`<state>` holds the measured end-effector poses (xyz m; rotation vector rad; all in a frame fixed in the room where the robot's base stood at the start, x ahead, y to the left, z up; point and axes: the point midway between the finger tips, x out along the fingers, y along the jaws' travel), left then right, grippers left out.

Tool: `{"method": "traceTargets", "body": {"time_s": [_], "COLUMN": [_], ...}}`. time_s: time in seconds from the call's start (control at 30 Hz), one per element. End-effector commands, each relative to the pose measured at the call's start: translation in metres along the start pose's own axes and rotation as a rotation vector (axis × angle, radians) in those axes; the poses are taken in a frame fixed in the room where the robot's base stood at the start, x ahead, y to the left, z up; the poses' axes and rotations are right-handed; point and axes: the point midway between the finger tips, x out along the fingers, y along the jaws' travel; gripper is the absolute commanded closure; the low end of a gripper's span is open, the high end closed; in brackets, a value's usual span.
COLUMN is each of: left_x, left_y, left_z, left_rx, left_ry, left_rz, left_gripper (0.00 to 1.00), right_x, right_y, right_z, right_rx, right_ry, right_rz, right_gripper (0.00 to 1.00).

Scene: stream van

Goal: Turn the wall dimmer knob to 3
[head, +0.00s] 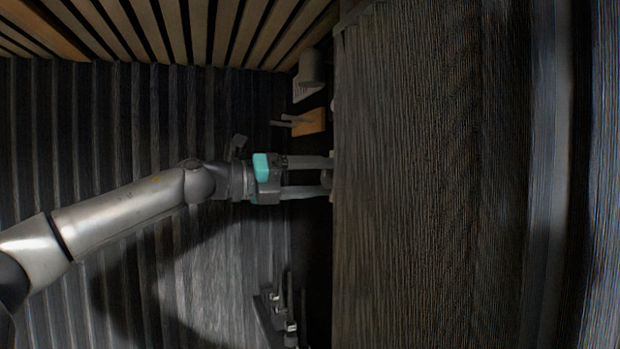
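My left gripper (324,177) comes in from the left in the head view. Its two fingers are apart and reach to the edge of the dark wall panel. A small grey rounded piece, which looks like the dimmer knob (327,180), shows between the fingertips against the panel. The lower finger looks very close to it; I cannot tell whether both fingers press on it. The knob's face, pointer and any numbers are hidden from this angle. My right gripper is not in view.
Above the gripper, a small orange-brown block (311,121) with grey prongs and a grey cylinder (311,68) stand by the panel. A dark rack-like item (275,312) is at the bottom. The dark panel (430,180) fills the right; ribbed wall (60,140) lies behind.

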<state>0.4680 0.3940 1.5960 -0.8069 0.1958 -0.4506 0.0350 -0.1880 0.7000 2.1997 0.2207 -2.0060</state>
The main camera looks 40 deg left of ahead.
Motion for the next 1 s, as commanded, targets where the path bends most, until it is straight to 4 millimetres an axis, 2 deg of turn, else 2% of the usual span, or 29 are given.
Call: {"method": "traceTargets", "body": {"time_s": [0.27,0.47,0.77,1.0], "left_x": [-0.013,-0.035,-0.078,-0.124], "left_y": [0.003,0.003,0.003,0.002], "left_z": [-0.002,-0.002,-0.002,-0.001], "left_rx": [0.003,0.003,0.003,0.003], "left_ry": [-0.001,-0.004,-0.006,-0.007], "left_rz": [0.0,0.0,0.0,0.0], "left_gripper": [0.26,0.26,0.26,0.26], "right_x": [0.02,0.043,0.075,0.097], "right_y": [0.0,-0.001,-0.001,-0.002], "right_z": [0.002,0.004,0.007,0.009], "right_rx": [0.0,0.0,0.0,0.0], "right_ry": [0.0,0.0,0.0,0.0], "right_rz": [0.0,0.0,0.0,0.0], "right_gripper": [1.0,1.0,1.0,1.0]}}
